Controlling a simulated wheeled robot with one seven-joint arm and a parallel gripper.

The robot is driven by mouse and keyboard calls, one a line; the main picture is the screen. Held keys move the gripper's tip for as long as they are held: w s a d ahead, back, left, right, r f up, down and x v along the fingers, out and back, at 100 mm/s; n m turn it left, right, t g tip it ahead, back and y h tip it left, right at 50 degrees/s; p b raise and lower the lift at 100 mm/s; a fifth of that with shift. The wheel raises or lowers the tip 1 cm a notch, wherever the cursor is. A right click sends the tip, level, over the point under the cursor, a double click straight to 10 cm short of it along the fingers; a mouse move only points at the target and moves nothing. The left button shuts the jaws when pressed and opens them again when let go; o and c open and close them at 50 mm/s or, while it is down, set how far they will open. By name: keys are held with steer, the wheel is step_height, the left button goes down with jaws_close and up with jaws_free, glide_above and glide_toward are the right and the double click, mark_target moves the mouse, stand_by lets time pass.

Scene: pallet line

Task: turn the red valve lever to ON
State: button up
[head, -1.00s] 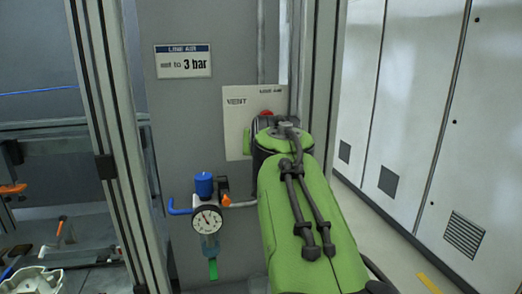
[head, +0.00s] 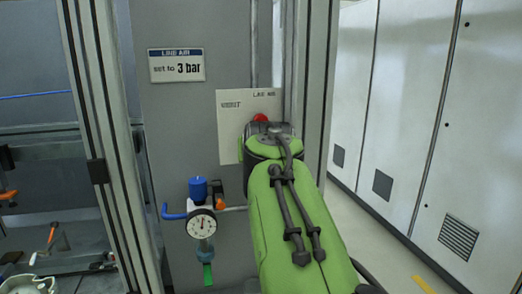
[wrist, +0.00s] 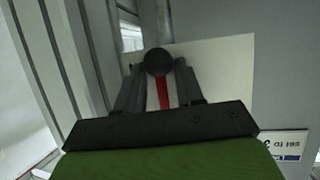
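The red valve lever (wrist: 163,94) shows in the wrist view as a narrow red strip, with a dark round knob (wrist: 158,62) at its upper end. My gripper (wrist: 161,88) has one dark finger on each side of the strip. Pale gaps show between the strip and both fingers, so it looks open around the lever, not clamped. In the head view, a small red part (head: 261,118) shows just above my green arm, in front of a pale sign plate (head: 230,128) marked VENT and LINE AIR. My arm hides the gripper and most of the valve there.
A round gauge (head: 201,223) with a blue-capped regulator (head: 198,189) is on the grey panel left of my arm. A "set to 3 bar" sign (head: 176,70) is above. A metal post (head: 318,90) stands close on the right, with white cabinets (head: 400,100) beyond.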

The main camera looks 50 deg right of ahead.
steer(key=p+v, duration=0.1)
steer(key=v, duration=1.4)
steer(key=shift+s+a, duration=0.2)
steer(key=shift+a, duration=0.05)
steer(key=shift+r, duration=0.15)
